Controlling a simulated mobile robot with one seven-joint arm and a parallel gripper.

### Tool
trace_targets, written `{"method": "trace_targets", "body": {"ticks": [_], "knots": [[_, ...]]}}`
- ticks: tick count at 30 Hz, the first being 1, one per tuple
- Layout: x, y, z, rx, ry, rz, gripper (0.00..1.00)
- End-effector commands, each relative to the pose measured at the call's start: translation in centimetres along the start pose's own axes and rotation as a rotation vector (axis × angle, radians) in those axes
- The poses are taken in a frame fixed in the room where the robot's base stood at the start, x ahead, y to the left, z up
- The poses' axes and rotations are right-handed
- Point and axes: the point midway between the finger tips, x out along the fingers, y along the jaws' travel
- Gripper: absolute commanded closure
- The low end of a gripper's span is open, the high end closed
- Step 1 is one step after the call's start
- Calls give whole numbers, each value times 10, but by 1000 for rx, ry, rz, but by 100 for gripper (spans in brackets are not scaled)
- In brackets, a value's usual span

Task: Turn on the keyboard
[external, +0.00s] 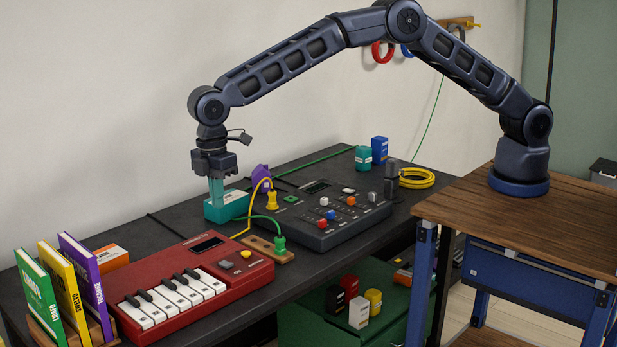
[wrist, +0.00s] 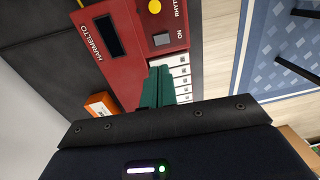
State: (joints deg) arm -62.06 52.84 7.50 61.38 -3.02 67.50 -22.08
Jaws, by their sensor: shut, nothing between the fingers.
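The red keyboard (external: 190,285) lies on the dark bench, with white and black keys, a dark blank display (external: 206,244) and a yellow knob (external: 246,254). It also fills the upper middle of the wrist view (wrist: 125,65). There a grey square button (wrist: 161,39) sits beside the word ON. My gripper (external: 216,204) points down, its teal fingers shut and empty, and looks to be held above the keyboard. In the wrist view its fingertips (wrist: 160,69) appear just below the button and cover part of the keys. Whether they touch anything cannot be told.
A teal box (external: 235,203) stands behind my fingers. A dark mixer (external: 320,232) with colored buttons lies to the right, with yellow and green cables between. Upright books (external: 70,285) and an orange box (external: 108,258) stand left of the keyboard; the orange box also shows in the wrist view (wrist: 100,104).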

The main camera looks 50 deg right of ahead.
Motion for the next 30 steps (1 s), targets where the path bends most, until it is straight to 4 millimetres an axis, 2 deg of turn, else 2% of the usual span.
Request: {"method": "trace_targets", "body": {"ticks": [23,26,30], "knots": [[-1,-6,-1,-1,1,-61,100],[2,-7,-1,-1,0,-61,100],[17,-7,-1,-1,0,-61,100]]}}
